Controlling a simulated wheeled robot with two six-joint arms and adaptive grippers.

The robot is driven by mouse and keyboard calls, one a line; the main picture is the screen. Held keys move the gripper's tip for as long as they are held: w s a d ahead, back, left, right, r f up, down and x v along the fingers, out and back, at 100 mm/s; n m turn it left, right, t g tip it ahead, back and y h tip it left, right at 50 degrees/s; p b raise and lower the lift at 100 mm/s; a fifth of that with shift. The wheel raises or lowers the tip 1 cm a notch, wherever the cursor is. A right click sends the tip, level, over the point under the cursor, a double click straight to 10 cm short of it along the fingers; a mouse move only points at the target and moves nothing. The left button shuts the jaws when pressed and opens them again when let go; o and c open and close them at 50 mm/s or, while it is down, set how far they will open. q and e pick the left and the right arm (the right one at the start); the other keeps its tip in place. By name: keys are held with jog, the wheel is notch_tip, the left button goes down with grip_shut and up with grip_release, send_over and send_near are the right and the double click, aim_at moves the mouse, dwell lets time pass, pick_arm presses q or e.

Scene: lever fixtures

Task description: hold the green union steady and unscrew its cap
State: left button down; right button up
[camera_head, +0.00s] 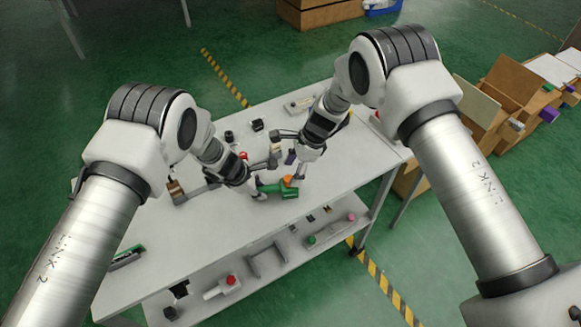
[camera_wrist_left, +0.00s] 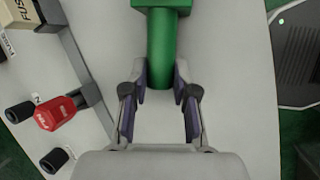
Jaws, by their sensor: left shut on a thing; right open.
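The green union (camera_head: 281,190) is over the worktable, with an orange part, likely its cap (camera_head: 287,179), at its upper side in the head view. My left gripper (camera_head: 262,188) is at the union's left end. In the left wrist view the green union (camera_wrist_left: 162,50) shows a thick block above a round lower part. My left gripper (camera_wrist_left: 160,78) is shut on that round part, one finger on each side. The orange part is outside the wrist view. My right gripper (camera_head: 283,150) is open, just above the union in the head view, apart from the cap as far as I can tell.
The white worktable (camera_head: 190,245) carries black pieces (camera_head: 257,125) and a pale fixture (camera_head: 299,104). In the wrist view, a red piece (camera_wrist_left: 58,112), black knobs (camera_wrist_left: 55,160) and a fuse box (camera_wrist_left: 32,14) stand left. A lower shelf (camera_head: 240,288) holds several parts. The table's left front is mostly clear.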

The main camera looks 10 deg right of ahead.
jog(key=m, duration=0.2)
jog(key=m+t, duration=0.1)
jog(key=m, duration=0.1)
jog(key=m+t, duration=0.1)
jog(key=m, duration=0.1)
jog(key=shift+s+a+h, duration=0.15)
jog(key=shift+s+h, duration=0.15)
jog(key=shift+s, duration=0.05)
jog(key=shift+f, duration=0.15)
